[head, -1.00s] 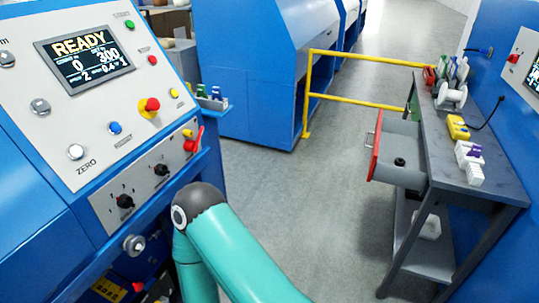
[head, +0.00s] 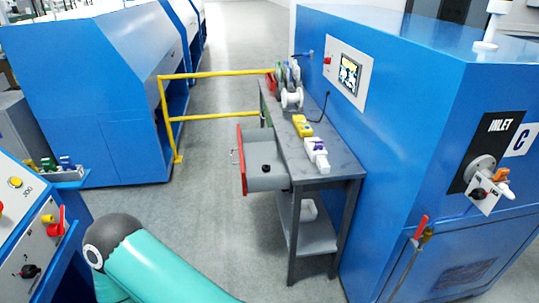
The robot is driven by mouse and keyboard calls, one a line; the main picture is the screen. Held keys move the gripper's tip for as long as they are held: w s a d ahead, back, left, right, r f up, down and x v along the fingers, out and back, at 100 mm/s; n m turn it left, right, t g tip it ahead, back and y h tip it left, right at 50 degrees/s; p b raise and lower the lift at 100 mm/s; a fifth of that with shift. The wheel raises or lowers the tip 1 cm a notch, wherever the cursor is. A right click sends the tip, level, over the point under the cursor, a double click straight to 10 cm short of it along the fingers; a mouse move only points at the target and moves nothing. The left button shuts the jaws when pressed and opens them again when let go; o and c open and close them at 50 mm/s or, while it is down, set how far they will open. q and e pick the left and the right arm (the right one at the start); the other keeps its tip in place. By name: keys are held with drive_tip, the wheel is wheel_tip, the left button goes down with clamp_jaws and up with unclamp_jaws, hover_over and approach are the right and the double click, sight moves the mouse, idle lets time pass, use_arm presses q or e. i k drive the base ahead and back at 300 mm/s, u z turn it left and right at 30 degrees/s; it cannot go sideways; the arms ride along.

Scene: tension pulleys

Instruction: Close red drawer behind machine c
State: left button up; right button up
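The red drawer (head: 241,168) sticks out open from the left side of a grey table (head: 340,166). It has a red front with a small handle (head: 234,157) and a grey box body with a small dark round object (head: 265,169) inside. The table stands against the blue machine marked C (head: 420,110). My teal arm reaches in at the lower left, apart from the drawer. Neither gripper shows in the head view.
A yellow rail (head: 168,117) stands behind the drawer. White spools (head: 292,98), a yellow device (head: 302,126) and a white item (head: 317,153) sit on the table. A control panel (head: 30,235) is at lower left. The floor left of the drawer is clear.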

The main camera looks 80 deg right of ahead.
sight(257, 147)
drive_tip(key=u, duration=1.35)
drive_tip(key=i, duration=0.1)
drive_tip(key=z, duration=2.75)
drive_tip(key=i, duration=1.7)
drive_tip(key=z, duration=2.05)
drive_tip(key=i, duration=0.2)
drive_tip(key=z, duration=2.8)
drive_tip(key=i, duration=0.1)
drive_tip(key=u, duration=3.2)
